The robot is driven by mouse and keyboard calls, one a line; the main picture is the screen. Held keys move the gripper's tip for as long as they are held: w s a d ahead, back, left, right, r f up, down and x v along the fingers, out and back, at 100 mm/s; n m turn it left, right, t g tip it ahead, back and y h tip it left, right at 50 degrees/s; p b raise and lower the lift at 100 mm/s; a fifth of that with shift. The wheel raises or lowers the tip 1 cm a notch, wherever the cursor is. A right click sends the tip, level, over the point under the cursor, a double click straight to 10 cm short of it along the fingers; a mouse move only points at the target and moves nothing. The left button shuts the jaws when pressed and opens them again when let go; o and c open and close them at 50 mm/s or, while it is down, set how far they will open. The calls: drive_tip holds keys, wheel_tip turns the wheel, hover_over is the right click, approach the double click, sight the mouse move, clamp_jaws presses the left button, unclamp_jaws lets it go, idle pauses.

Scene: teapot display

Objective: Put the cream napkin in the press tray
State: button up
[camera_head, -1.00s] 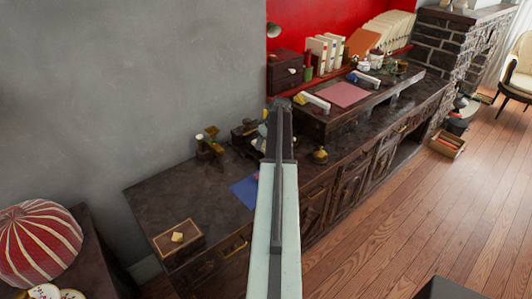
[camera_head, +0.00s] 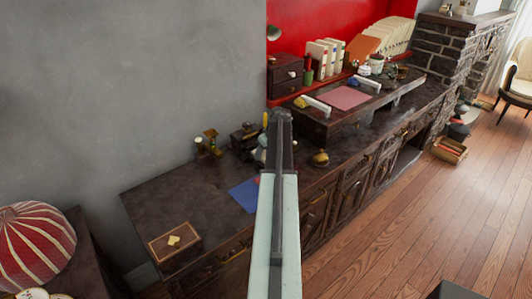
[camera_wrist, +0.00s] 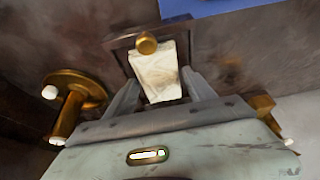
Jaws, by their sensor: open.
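In the wrist view my gripper (camera_wrist: 160,92) is open. Its two grey fingers stand either side of a folded cream cloth (camera_wrist: 157,78), seemingly the cream napkin. The cloth lies on a dark rectangular tray or base (camera_wrist: 121,44), with a round brass knob (camera_wrist: 146,43) over its far end. I cannot tell whether the fingers touch the cloth or whether this dark piece is the press tray. In the head view my arm hides most of the gripper and this spot. A dark piece (camera_head: 243,138) shows just left of the arm.
Brass fittings (camera_wrist: 75,100) stand close on the gripper's left, with more brass (camera_wrist: 262,103) at right. A blue cloth (camera_head: 243,194) lies on the dark cabinet. A brass stand (camera_head: 209,142), wooden box (camera_head: 165,257) and brass pot (camera_head: 320,158) are nearby.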

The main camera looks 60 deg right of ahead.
drive_tip(key=p+v, duration=1.1)
drive_tip(key=v, duration=0.1)
drive_tip(key=shift+r, duration=0.2)
drive_tip(key=w+a+n+g+y, duration=0.1)
drive_tip(key=w+a, duration=0.4)
drive_tip(key=a, duration=0.7)
drive_tip(key=w+a+f, duration=0.1)
drive_tip(key=w+a, duration=0.5)
drive_tip(key=a, duration=0.5)
drive_tip(key=w+a+n+g+y, duration=0.1)
drive_tip(key=w+a, duration=0.4)
drive_tip(key=a, duration=0.7)
drive_tip(key=s+a+g, duration=0.1)
drive_tip(key=s+a, duration=0.1)
drive_tip(key=a, duration=1.4)
drive_tip(key=s+a+n+g, duration=0.1)
drive_tip(key=s+a, duration=0.1)
drive_tip(key=a, duration=1.5)
drive_tip(key=shift+f+n+h, duration=0.3)
drive_tip(key=shift+f, duration=0.15)
